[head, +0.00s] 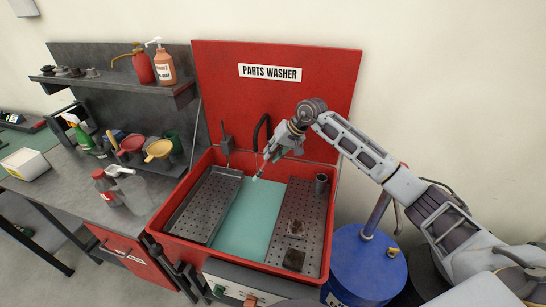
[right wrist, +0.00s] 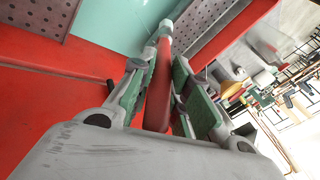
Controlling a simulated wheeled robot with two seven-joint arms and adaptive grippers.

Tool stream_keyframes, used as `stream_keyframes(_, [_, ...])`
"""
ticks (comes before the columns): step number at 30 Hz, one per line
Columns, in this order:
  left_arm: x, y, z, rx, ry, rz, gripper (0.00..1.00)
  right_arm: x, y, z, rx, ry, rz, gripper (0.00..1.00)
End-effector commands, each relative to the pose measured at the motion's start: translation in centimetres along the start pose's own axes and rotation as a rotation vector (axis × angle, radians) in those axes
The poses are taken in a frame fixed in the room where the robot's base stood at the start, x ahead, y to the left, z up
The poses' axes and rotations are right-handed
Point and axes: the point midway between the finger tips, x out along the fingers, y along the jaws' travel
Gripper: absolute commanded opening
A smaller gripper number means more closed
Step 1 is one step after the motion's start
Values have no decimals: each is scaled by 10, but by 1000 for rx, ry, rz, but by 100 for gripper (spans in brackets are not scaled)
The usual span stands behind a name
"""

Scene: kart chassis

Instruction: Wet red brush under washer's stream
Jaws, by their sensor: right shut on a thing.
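The red parts washer (head: 324,262) stands open, its lid upright behind the basin. A black curved spout (head: 262,128) rises at the basin's back, partly hidden by my right gripper. My right gripper (head: 268,158) is over the back middle of the basin, close to the spout. It is shut on the red brush, whose red handle (right wrist: 158,85) lies between the green finger pads in the right wrist view. The brush's pale end (head: 257,177) points down into the basin. A faint pale streak shows beside it; I cannot tell if it is liquid. My left gripper is out of view.
Perforated trays (head: 208,203) lie left and right in the basin, with dark parts (head: 293,258) and a metal cup (head: 321,184) on the right one. A workbench (head: 80,205) with bottles stands left. A blue drum (head: 365,268) stands right.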

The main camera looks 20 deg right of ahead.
Motion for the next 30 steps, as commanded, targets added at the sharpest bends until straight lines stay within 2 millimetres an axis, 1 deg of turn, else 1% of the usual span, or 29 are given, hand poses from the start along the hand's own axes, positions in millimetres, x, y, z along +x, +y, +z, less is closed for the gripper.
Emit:
stream_keyframes(1, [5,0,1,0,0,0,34,3,1,-3,0,2,-1,0])
stream_keyframes(3, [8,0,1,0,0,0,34,4,2,-6,-1,1,-1,0])
stream_keyframes(12, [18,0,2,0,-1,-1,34,10,5,-20,0,1,-1,0])
stream_keyframes(18, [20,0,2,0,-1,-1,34,11,5,-24,0,1,-1,0])
stream_keyframes(30, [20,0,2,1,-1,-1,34,10,5,-24,0,0,-1,0])
